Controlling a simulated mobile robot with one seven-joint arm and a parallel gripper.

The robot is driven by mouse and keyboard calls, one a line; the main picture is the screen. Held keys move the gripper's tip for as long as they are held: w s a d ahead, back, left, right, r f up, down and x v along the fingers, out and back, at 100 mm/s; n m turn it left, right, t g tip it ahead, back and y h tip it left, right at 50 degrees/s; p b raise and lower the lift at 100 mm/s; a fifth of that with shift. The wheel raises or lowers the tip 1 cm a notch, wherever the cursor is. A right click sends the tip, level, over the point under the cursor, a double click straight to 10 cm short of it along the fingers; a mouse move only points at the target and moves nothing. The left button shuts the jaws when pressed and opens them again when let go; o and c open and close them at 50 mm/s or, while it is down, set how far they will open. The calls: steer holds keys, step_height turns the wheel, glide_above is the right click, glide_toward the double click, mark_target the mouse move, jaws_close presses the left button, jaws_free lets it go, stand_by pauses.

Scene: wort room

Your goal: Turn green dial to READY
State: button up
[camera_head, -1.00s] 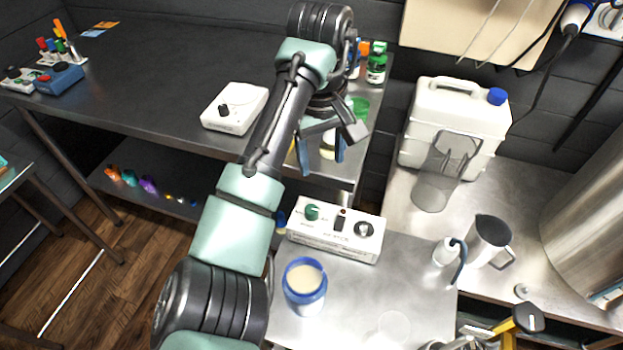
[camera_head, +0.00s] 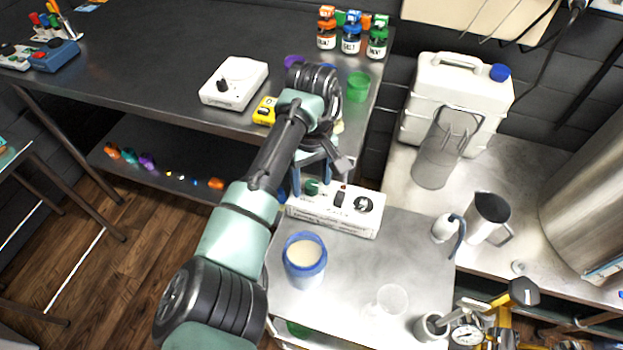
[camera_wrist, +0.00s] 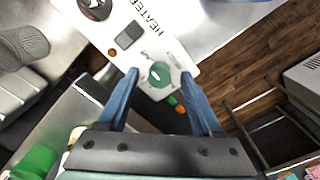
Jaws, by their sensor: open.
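The green dial (camera_wrist: 159,75) sits at one end of the white heater box, and in the wrist view it lies between my fingertips. The head view shows the dial (camera_head: 312,187) at the left end of the heater box (camera_head: 330,221), partly covered by my fingers. The box also carries a dark switch (camera_wrist: 129,35) and a black knob (camera_wrist: 97,6), with the word HEATER printed on it. My gripper (camera_wrist: 164,82) is open, its two blue fingers on either side of the dial; I cannot tell whether they touch it. The dial's markings are too small to read.
A blue jar (camera_head: 304,262) of pale liquid stands in front of the heater box. A clear cup (camera_head: 391,299) stands to its right. A white jug (camera_head: 452,105) and a grey pitcher (camera_head: 440,150) stand on the right counter. A yellow device (camera_head: 264,111) sits on the dark table's edge.

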steer(key=shift+f, duration=0.2)
jaws_close()
stand_by(0.3)
